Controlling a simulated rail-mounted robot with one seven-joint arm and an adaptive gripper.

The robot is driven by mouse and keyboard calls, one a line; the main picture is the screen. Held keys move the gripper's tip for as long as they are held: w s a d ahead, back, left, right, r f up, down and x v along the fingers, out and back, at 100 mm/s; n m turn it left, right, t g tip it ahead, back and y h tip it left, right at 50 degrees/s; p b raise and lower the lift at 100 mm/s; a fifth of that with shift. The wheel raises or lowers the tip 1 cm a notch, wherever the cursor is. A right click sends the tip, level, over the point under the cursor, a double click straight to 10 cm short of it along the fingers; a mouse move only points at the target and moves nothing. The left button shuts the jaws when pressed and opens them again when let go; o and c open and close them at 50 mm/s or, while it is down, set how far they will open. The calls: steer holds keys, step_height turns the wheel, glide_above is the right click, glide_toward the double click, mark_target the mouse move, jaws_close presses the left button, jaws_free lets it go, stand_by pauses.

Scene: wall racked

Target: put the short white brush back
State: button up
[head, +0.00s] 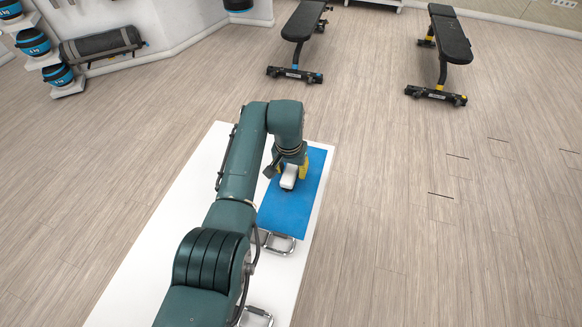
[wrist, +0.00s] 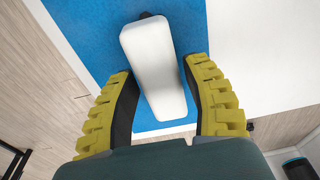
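The short white brush (wrist: 153,65) shows in the wrist view as a white block with rounded corners, slightly tilted. My gripper (wrist: 160,70) has one yellow finger on each side of it, with the fingertips very near its long sides. Whether both fingers press on it is not clear. In the head view the brush (head: 289,176) is below my gripper (head: 289,171), over the blue mat (head: 285,216). A dark patch shows at its near end. Whether it rests on the mat or is lifted cannot be told. Its underside is hidden.
The blue mat lies on a white surface (head: 180,205). Metal wire handles or racks (head: 277,243) stand at the mat's near edge, partly behind my arm. Two benches (head: 297,45) and a rack with weights (head: 50,60) are far off. The wooden floor at right is clear.

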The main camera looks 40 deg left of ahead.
mark_target(290, 173)
steer(key=shift+o, duration=0.5)
steer(key=shift+f+b, duration=0.35)
steer(key=shift+b, duration=0.05)
step_height(290, 173, up, 17)
steer(key=s+p, duration=0.1)
steer(key=p, duration=0.4)
steer(key=shift+d+f+p, duration=0.15)
steer(key=shift+d+p, duration=0.1)
steer(key=shift+p, duration=0.1)
